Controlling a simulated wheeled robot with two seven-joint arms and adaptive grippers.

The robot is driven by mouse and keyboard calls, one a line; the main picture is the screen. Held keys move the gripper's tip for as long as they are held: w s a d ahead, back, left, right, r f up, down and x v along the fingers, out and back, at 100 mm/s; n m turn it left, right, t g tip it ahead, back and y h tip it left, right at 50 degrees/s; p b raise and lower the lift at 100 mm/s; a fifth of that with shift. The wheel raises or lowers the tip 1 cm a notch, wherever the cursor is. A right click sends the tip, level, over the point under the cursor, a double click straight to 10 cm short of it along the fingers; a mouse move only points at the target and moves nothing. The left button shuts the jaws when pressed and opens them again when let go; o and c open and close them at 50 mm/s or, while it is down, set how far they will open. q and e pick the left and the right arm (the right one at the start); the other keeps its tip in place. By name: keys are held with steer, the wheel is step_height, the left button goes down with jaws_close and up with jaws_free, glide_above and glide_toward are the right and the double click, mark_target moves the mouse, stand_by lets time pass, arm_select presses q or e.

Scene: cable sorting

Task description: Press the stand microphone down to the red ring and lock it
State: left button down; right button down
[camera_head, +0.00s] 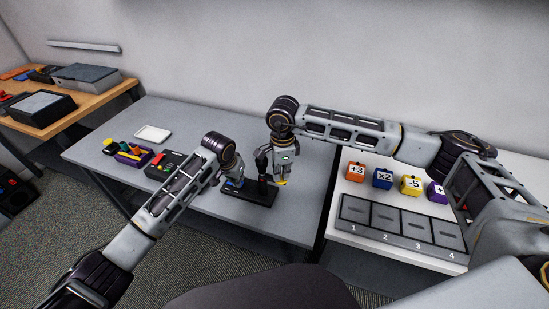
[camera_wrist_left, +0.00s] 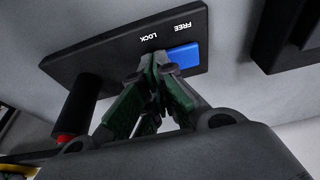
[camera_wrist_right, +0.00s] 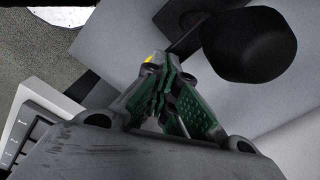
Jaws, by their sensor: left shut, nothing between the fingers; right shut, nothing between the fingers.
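The black stand base (camera_head: 247,193) lies on the grey table. In the left wrist view the base (camera_wrist_left: 115,55) shows the words LOCK and FREE. The blue slider (camera_wrist_left: 183,57) sits at the FREE side. A black post with a red ring (camera_wrist_left: 68,137) rises from the base. My left gripper (camera_wrist_left: 152,62) is shut, its tips beside the blue slider at the LOCK side; contact is unclear. My right gripper (camera_wrist_right: 160,65) is shut and empty, beside a black rounded piece (camera_wrist_right: 250,45), seemingly the microphone head.
A black device with coloured buttons (camera_head: 165,165), a purple bin (camera_head: 133,157) and a white tray (camera_head: 153,134) stand to the left on the grey table. Numbered slots (camera_head: 400,226) and several coloured cubes (camera_head: 382,178) lie on the white table at right.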

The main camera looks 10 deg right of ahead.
arm_select(q)
steer(key=shift+r, duration=3.45)
arm_select(e)
steer(key=shift+r, duration=0.15)
step_height(320, 180, up, 9)
steer(key=shift+f, duration=0.2)
stand_by(0.7)
arm_select(q)
steer(key=shift+r, duration=0.15)
arm_select(e)
steer(key=shift+r, duration=0.15)
stand_by(0.4)
